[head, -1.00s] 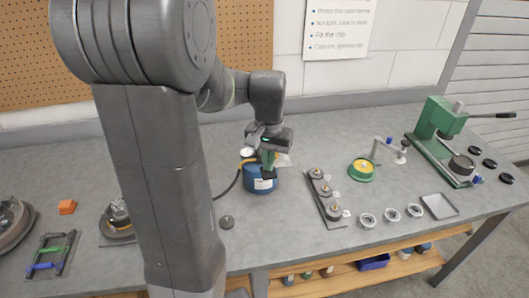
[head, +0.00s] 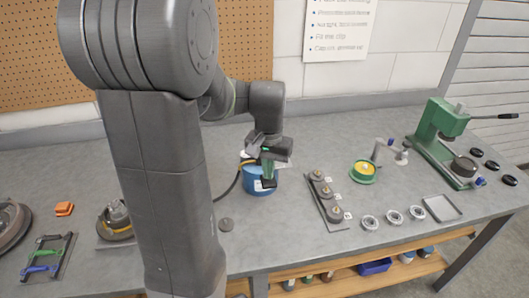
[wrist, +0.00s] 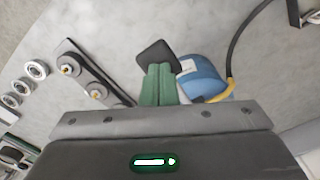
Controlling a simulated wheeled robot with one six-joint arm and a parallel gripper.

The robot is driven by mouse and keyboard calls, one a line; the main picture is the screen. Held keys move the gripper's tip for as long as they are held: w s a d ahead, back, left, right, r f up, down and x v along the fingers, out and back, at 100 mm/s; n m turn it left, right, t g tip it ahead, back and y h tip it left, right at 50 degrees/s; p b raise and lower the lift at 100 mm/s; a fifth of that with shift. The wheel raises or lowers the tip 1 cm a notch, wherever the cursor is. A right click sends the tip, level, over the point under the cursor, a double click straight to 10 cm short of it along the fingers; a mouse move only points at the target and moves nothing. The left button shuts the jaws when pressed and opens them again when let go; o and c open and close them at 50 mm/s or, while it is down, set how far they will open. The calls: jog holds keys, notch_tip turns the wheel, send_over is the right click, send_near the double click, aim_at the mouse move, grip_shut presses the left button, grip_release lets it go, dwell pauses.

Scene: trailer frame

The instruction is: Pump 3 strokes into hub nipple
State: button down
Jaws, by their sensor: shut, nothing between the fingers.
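A blue drum-shaped container (head: 259,189), seemingly the pump, stands on the bench with a dark hose (head: 229,187) with a yellow end running from its left side. It also shows in the wrist view (wrist: 205,76), right of my fingers. My gripper (head: 268,182) is shut and empty, pointing down in front of the container. In the wrist view its green fingers (wrist: 158,85) are together, with a dark square piece at their ends. I cannot tell whether they touch the container. A round hub-like part (head: 116,219) sits at the left, partly behind my arm; no nipple can be made out.
A green-yellow spool (head: 362,171) and a green press (head: 440,135) are further right. The bench front centre is mostly clear.

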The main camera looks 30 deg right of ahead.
jog(key=shift+r, duration=0.1)
notch_tip(320, 180, up, 12)
jog(key=p, duration=1)
jog(key=shift+w, duration=0.45)
